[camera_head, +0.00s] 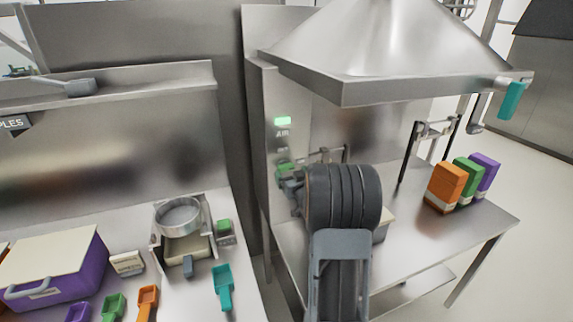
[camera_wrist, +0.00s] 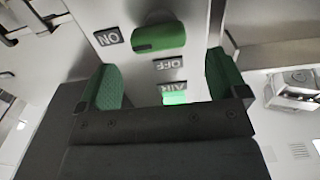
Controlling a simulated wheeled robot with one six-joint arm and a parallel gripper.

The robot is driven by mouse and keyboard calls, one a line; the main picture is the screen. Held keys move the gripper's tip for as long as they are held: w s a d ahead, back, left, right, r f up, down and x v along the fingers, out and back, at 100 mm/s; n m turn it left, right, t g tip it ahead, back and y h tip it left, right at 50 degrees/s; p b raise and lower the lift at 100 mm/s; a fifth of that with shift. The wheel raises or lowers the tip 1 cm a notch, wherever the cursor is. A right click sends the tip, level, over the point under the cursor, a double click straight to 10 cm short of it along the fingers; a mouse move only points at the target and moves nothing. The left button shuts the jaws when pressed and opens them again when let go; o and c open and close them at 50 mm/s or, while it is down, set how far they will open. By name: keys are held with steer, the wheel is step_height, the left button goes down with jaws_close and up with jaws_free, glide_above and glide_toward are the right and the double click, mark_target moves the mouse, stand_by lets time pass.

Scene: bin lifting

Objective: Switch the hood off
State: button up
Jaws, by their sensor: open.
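The hood (camera_head: 385,70) is a steel canopy at the upper right in the head view. Its side panel carries a lit green lamp (camera_head: 282,121) above the word AIR, and the lamp (camera_wrist: 175,98) also shows in the wrist view. In the wrist view a green knob (camera_wrist: 158,38) lies lengthwise toward the ON label (camera_wrist: 108,37). The OFF label (camera_wrist: 170,63) is below it; the lettering is upside down. My gripper (camera_wrist: 162,62) is open, its green-padded fingers either side of the knob's line, with no visible contact. In the head view my gripper (camera_head: 288,182) is at the panel, partly hidden by my arm.
Orange (camera_head: 445,188), green and purple boxes stand on the steel table (camera_head: 430,225) under the hood. A teal handle (camera_head: 512,101) hangs at the hood's right corner. On the left counter are a purple bin (camera_head: 60,278), a round sieve (camera_head: 180,217) and several coloured scoops.

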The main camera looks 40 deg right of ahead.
mark_target(287, 168)
steer(key=shift+p+x, duration=0.65)
steer(key=shift+x, duration=2.15)
steer(key=shift+f, duration=0.1)
steer(key=c, duration=0.9)
